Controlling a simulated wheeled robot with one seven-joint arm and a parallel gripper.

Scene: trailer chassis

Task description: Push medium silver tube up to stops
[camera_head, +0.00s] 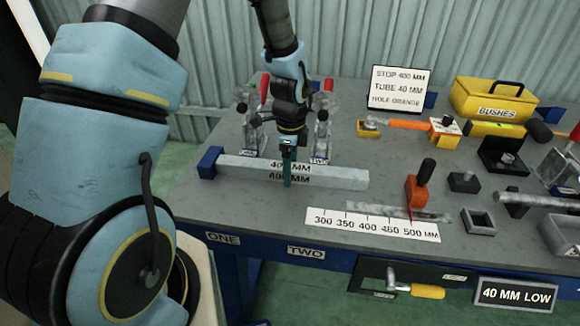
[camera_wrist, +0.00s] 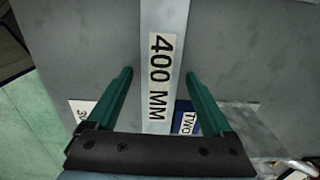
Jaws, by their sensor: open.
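The silver square tube (camera_head: 335,177), labelled 400 MM, lies flat on the grey bench, its left end at a blue block (camera_head: 210,162). It cannot be told whether the end touches the block. Two upright metal clamps with red handles, one above the ONE tag (camera_head: 250,125) and one above the TWO tag (camera_head: 322,130), stand just behind the tube. My gripper (camera_head: 288,165) points down at mid-tube, one green finger in front of it. In the wrist view, the tube (camera_wrist: 161,110) runs between my open gripper's fingers (camera_wrist: 159,74), with gaps on both sides.
A scale plate (camera_head: 372,225) with a red-orange stop (camera_head: 418,192) lies right of the tube. A sign (camera_head: 397,88), a yellow BUSHES box (camera_head: 492,100) and several tools and blocks fill the back and right. The bench's front left is clear.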

